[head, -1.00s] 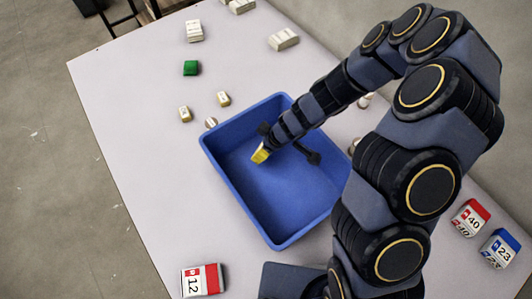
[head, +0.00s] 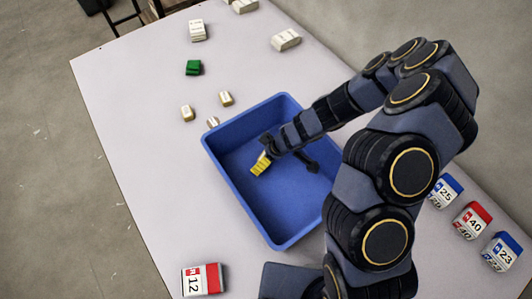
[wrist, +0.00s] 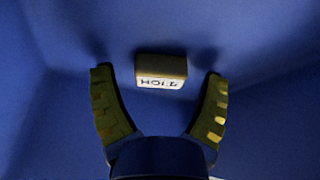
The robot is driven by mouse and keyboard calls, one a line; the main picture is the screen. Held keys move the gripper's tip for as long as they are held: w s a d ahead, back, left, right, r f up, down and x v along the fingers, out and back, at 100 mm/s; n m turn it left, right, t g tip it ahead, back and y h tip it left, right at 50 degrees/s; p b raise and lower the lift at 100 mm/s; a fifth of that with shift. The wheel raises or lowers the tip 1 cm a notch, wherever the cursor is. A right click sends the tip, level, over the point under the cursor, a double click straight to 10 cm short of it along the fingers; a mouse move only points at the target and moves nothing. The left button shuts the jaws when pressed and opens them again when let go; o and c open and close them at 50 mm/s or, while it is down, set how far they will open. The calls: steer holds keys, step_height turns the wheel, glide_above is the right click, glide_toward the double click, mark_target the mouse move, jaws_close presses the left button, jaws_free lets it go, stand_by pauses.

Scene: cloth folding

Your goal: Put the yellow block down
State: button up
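A small block (wrist: 161,70) with a pale, yellowish-tan face and dark, upside-down lettering lies in the blue bin in the wrist view. My gripper (wrist: 159,77) is open, with its two yellow ridged fingers spread wide on either side of the block. A clear gap shows between the block and each finger. In the head view my gripper (head: 261,164) is low inside the blue bin (head: 235,205), left of its middle, with a yellow finger showing. I cannot make out the block clearly there. The dim light makes its colour hard to judge.
Two small cream blocks (head: 187,113) (head: 226,98) and a green block (head: 193,68) lie beyond the bin. White blocks (head: 286,40) (head: 197,30) lie farther back. A block marked 12 (head: 203,280) is at the front left; numbered blocks (head: 472,221) are at the right.

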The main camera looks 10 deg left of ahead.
steer(key=v, duration=1.2)
steer(key=shift+r, duration=0.2)
steer(key=s+d+r+m+g, duration=0.15)
steer(key=s+r+m, duration=0.35)
steer(key=r, duration=0.6)
steer(key=s+d+r+m+g+h, duration=0.1)
steer(key=s+d+r+m+h, duration=0.1)
steer(key=s, duration=0.5)
steer(key=s+d+r+m+g+h, duration=0.1)
steer(key=s+d+r+m+h, duration=0.1)
steer(key=s+d+r+m, duration=0.3)
steer(key=s+d+m, duration=0.1)
steer(key=s+d, duration=0.1)
steer(key=d, duration=0.1)
steer(key=shift+d+r+m, duration=0.2)
steer(key=shift+d+m, duration=0.1)
steer(key=shift+c, duration=0.7)
